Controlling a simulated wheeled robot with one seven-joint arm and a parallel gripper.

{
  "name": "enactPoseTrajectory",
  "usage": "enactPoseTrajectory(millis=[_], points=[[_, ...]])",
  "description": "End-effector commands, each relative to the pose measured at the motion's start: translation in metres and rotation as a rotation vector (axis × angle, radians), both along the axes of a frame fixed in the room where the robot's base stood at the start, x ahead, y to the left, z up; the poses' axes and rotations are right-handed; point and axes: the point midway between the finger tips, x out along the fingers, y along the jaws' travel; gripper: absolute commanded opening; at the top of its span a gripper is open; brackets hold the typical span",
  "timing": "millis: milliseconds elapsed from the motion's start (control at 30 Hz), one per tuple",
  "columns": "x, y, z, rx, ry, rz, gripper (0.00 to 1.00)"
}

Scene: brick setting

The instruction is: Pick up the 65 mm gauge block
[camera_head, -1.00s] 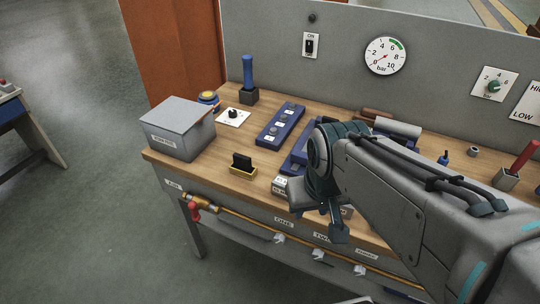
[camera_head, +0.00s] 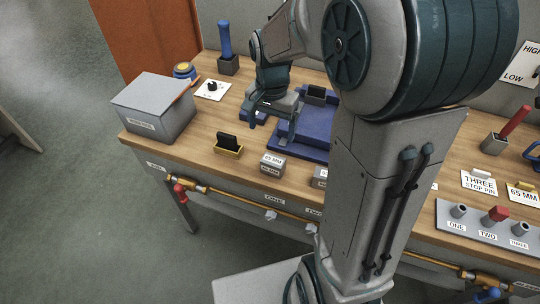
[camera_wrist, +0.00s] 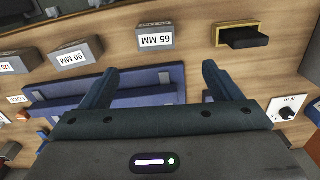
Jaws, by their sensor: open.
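The 65 mm gauge block (camera_head: 272,165) is a small grey block with a white label, standing near the bench's front edge in the head view. In the wrist view the 65 mm gauge block (camera_wrist: 155,38) shows upside down at the top middle, beyond my fingertips and between their lines. My gripper (camera_wrist: 161,76) is open and empty, with its two dark fingers apart over the blue fixture. In the head view my gripper (camera_head: 273,119) is behind the block, above the blue fixture (camera_head: 302,151), and not touching the block.
The 90 mm block (camera_wrist: 75,56) stands beside it, with another block (camera_wrist: 12,61) further left. A yellow holder with a black piece (camera_head: 228,146) stands on its other side. A grey lidded box (camera_head: 155,105) is at the bench's left end. Bare wood lies around the block.

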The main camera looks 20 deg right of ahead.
Motion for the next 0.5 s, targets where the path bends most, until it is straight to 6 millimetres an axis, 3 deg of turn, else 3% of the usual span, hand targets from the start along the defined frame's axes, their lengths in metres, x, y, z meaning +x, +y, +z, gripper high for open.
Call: enactPoseTrajectory(millis=[300,500], points=[[-0.001,0.000,-0.059,0.001,0.007,-0.004,0.85],[-0.001,0.000,-0.081,0.000,0.004,-0.002,0.85]])
